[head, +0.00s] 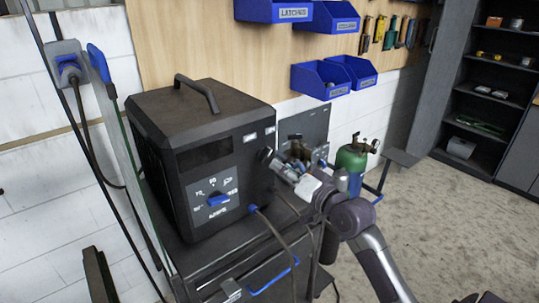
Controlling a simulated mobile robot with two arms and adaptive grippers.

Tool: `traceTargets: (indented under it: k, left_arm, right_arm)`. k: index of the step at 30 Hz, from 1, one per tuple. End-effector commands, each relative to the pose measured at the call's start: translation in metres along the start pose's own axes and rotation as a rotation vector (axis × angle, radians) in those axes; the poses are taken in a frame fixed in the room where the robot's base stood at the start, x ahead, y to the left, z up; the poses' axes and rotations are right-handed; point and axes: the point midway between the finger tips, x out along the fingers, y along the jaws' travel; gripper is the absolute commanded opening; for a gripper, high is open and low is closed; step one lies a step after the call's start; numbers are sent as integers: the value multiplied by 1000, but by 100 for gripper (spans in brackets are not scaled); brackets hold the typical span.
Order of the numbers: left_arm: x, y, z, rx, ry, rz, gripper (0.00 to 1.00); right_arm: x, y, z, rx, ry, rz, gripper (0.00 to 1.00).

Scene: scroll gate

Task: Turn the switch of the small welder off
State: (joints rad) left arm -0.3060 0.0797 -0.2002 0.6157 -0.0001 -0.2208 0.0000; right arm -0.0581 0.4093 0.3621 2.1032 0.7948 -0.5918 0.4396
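The small welder (205,130) is a black box with a top handle, standing on a dark cart at centre left. Its front panel carries a blue rotary knob (217,199) with white markings around it; the markings are too small to read surely. My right gripper (274,163) is beside the right edge of the welder's front, to the right of and above the blue knob. It is apart from the knob. Its fingers are small and dark against the welder, so their opening and any contact with the casing are unclear.
A cable runs from a blue plug (254,209) low on the welder. The cart has a drawer with a blue handle (273,276). A green gas cylinder (351,160) stands behind my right arm. Blue bins (320,79) hang on the wall. Open floor lies to the right.

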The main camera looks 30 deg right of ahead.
Motion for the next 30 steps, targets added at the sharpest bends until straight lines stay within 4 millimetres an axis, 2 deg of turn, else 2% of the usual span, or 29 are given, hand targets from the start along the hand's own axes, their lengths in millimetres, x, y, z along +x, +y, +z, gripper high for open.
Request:
traceTargets:
  k: [3,9,13,21,23,28,29,30]
  left_arm:
    - [-9,-1,-3,0,3,-1,40]
    - [-14,-1,-8,0,10,-1,40]
    - [-16,-1,-9,0,12,-1,40]
    - [-15,-2,-10,0,13,-2,40]
    - [-15,-2,-10,0,13,-2,40]
    - [-15,-2,-10,0,13,-2,40]
    - [-15,-2,-10,0,13,-2,40]
    - [-15,-2,-10,0,13,-2,40]
  right_arm:
    - [24,-2,-2,2,1,-1,39]
    - [50,-1,-1,1,1,0,39]
    - [57,0,0,-1,0,0,39]
    - [59,0,1,-2,0,0,39]
    - [58,0,1,-2,0,0,32]
    - [58,0,1,-2,0,1,4]
    - [58,0,1,-2,0,1,0]
    - [58,0,1,-2,0,1,0]
